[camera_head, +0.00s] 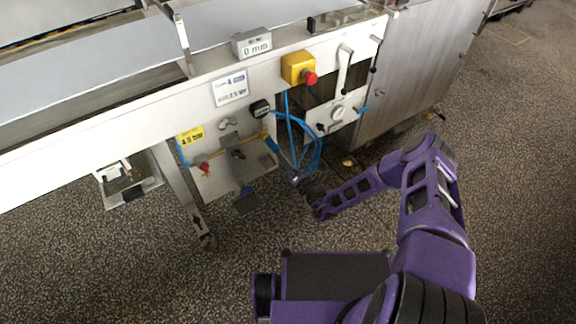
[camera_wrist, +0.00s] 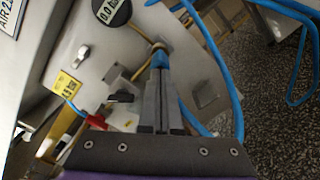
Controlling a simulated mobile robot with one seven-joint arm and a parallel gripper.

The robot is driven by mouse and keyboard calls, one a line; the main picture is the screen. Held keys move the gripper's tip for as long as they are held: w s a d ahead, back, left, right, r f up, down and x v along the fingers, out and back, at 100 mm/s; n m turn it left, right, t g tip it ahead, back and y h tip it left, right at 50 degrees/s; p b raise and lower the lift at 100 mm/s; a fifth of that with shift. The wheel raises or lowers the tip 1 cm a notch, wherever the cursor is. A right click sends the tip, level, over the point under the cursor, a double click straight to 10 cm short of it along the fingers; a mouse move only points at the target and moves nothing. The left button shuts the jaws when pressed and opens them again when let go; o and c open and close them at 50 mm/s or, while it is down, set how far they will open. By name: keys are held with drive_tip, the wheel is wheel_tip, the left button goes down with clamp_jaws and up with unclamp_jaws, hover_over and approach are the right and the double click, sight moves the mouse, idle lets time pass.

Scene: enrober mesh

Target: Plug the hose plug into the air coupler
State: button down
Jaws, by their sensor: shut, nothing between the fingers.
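My gripper (camera_head: 279,154) reaches up and left toward the panel under the machine. In the wrist view its two grey fingers (camera_wrist: 160,72) lie together, shut and empty. Just beyond the fingertips is a short blue piece (camera_wrist: 160,59), apparently the hose plug; it also shows in the head view (camera_head: 271,145). A brass-coloured fitting (camera_wrist: 158,46), apparently the air coupler, is at its far end, and it shows in the head view (camera_head: 262,134). The blue piece and the fitting look in line and close. I cannot tell whether they are joined, or whether the fingertips touch the blue piece.
A blue hose (camera_wrist: 232,90) loops right of the fingers and hangs in coils in the head view (camera_head: 312,150). A round gauge (camera_wrist: 112,10) reads 0.0. A red-handled valve (camera_head: 204,168) and yellow tag (camera_head: 190,136) are left. The floor (camera_head: 120,270) in front is clear.

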drive_tip(key=shift+w+a, duration=0.3)
drive_tip(key=shift+w, duration=0.25)
idle(0.4)
drive_tip(key=shift+s+r, duration=0.1)
drive_tip(key=shift+r, duration=0.05)
drive_tip(key=p+v, duration=0.2)
drive_tip(key=v, duration=1.8)
